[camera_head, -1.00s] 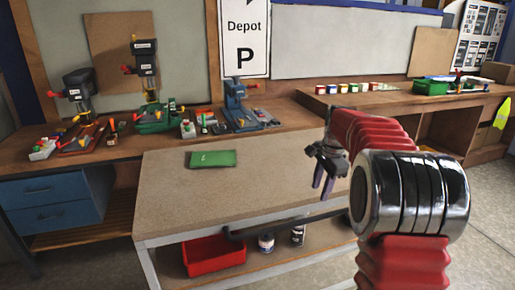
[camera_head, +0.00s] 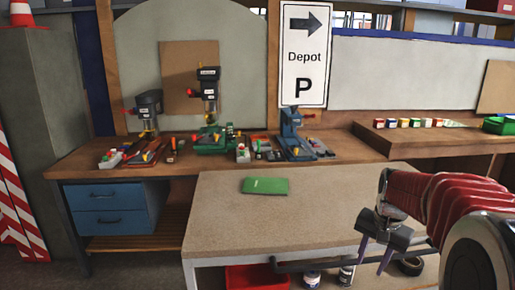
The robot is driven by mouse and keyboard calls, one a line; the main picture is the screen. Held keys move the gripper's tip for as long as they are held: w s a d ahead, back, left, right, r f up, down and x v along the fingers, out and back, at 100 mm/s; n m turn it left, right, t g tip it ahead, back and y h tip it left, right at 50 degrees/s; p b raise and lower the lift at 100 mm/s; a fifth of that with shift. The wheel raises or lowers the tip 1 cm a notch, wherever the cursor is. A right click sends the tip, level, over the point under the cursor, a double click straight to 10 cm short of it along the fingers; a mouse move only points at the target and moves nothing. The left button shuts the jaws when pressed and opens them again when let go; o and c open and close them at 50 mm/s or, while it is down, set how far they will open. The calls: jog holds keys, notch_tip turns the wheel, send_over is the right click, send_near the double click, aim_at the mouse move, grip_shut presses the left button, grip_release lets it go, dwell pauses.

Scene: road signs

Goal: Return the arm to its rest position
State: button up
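My red arm (camera_head: 470,203) enters from the right side of the view, with its dark joint at the bottom right corner. My gripper (camera_head: 374,256) hangs down at the front right edge of the cart, its two purple fingers apart with nothing between them. A green flat box or book (camera_head: 265,186) lies on the cart top (camera_head: 300,220), to the left of my gripper and apart from it.
A workbench (camera_head: 130,165) with drill presses and tools stands behind the cart. A Depot sign (camera_head: 305,57) hangs above it. A red bin (camera_head: 256,279) and cans sit on the cart's lower shelf. A striped barrier (camera_head: 15,205) stands at the left.

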jog(key=s+a+r+n+t, duration=0.1)
jog(key=s+a+n, duration=0.1)
jog(key=s+a, duration=0.3)
jog(key=s+a+r+n+t, duration=0.1)
jog(key=s+a, duration=0.4)
jog(key=s, duration=0.6)
jog(key=s+a+r+n+t, duration=0.1)
jog(key=s+a+r+n, duration=0.2)
jog(key=s+a+n, duration=0.2)
jog(key=s, duration=0.3)
jog(key=shift+t, duration=0.4)
jog(key=shift+d, duration=0.1)
jog(key=shift+c, duration=0.6)
